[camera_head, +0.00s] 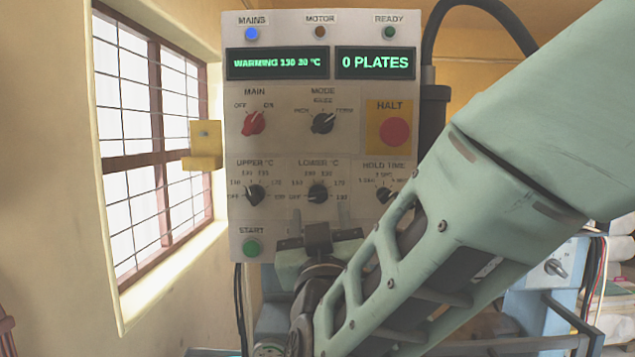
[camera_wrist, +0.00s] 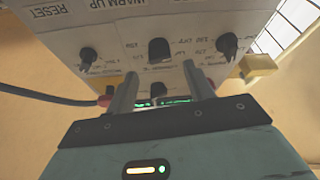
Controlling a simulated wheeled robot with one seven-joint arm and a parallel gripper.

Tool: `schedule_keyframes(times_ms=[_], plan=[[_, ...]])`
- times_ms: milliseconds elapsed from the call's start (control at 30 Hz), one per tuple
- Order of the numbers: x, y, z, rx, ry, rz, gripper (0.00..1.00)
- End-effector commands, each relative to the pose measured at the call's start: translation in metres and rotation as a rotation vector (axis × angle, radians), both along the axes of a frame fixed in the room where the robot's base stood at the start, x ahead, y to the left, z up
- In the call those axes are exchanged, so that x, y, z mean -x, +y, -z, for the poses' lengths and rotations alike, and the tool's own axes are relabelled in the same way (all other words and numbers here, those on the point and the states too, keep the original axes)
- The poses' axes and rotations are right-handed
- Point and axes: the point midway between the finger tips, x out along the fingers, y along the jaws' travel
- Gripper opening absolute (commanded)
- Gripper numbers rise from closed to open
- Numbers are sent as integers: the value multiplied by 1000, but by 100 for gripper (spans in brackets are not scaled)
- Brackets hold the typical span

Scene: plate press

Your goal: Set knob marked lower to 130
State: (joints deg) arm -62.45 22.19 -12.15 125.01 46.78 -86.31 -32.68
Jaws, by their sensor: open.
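The LOWER °C knob (camera_head: 318,193) is a black knob in the middle of the lower row on the grey control panel (camera_head: 290,222). Its dial marks run around it, but its pointer is too small to read surely. In the wrist view, which is upside down, the LOWER knob (camera_wrist: 159,50) is central, just beyond the fingertips. My gripper (camera_head: 318,236) is below the knob in the head view. In the wrist view my gripper (camera_wrist: 159,72) is open, its two fingers apart with nothing held. The knob appears apart from the fingers.
The UPPER °C knob (camera_head: 255,195) is left, the HOLD TIME knob (camera_head: 384,192) right. The MODE knob (camera_head: 322,123) and red MAIN knob (camera_head: 254,122) are above, with the red HALT button (camera_head: 394,132). A green START button (camera_head: 251,248) is lower left. A yellow bracket (camera_head: 204,146) juts from the left edge. The display (camera_head: 277,63) begins "WARMING 130".

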Motion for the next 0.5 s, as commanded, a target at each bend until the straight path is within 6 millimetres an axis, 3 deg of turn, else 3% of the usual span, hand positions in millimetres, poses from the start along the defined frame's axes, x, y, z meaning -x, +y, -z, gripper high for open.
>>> schedule_keyframes(times_ms=[33, 200, 500], plan=[[-10, 1, -9, 0, 1, 1, 53], [-34, 1, -17, 1, 1, 1, 53], [-49, 2, -20, -1, 1, -1, 53]])
